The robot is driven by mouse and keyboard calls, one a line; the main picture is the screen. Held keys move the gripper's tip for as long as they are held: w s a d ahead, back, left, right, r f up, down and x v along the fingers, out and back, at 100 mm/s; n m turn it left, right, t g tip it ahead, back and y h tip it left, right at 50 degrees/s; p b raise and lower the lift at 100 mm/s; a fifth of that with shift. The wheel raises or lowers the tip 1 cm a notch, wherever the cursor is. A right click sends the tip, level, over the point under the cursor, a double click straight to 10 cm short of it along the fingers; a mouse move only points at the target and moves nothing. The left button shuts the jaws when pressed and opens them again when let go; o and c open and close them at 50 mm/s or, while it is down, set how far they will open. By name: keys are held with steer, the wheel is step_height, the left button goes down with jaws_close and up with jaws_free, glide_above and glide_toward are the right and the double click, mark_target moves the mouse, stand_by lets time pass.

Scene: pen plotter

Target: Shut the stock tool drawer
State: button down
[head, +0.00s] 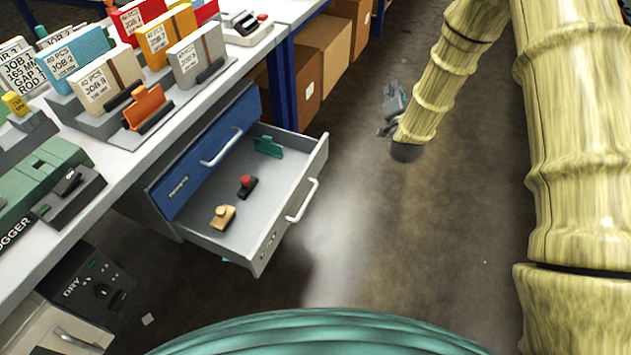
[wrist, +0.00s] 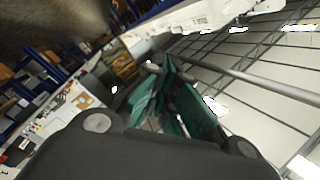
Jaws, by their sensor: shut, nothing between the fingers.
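A grey drawer (head: 262,229) stands pulled out of the unit under the bench in the head view, with a light bar handle (head: 302,200) on its front. Its label is too small to read. Inside lie a tan block (head: 223,217), a dark piece with a red knob (head: 247,187) and a teal piece (head: 268,146). A blue drawer front (head: 193,177) sits above and behind it, flush with the unit. My gripper (head: 388,128) is right of the open drawer, apart from its handle, over the floor. In the wrist view its teal fingers (wrist: 172,78) are shut and empty.
The bench top (head: 170,115) carries several labelled job boxes and a green logger (head: 40,180). Cardboard boxes (head: 322,52) stand behind a blue bench leg (head: 282,85). The floor (head: 350,220) right of the drawer is clear. A dryer unit (head: 95,290) stands at lower left.

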steer(key=s+a+f+n+y+b, duration=0.2)
steer(key=a+f+y+b, duration=0.2)
steer(key=f+y, duration=0.2)
steer(key=n+g+y+b, duration=0.3)
steer(key=g+y+b, duration=0.65)
steer(key=y, duration=0.25)
glide_toward(307, 169)
steer(key=b+x, duration=0.5)
steer(key=shift+w+a+f, duration=0.15)
steer(key=shift+w+a, duration=0.1)
steer(key=shift+a, duration=0.05)
steer(key=shift+w+a+b, duration=0.3)
steer(key=shift+a+b, duration=0.1)
steer(key=shift+a, duration=0.15)
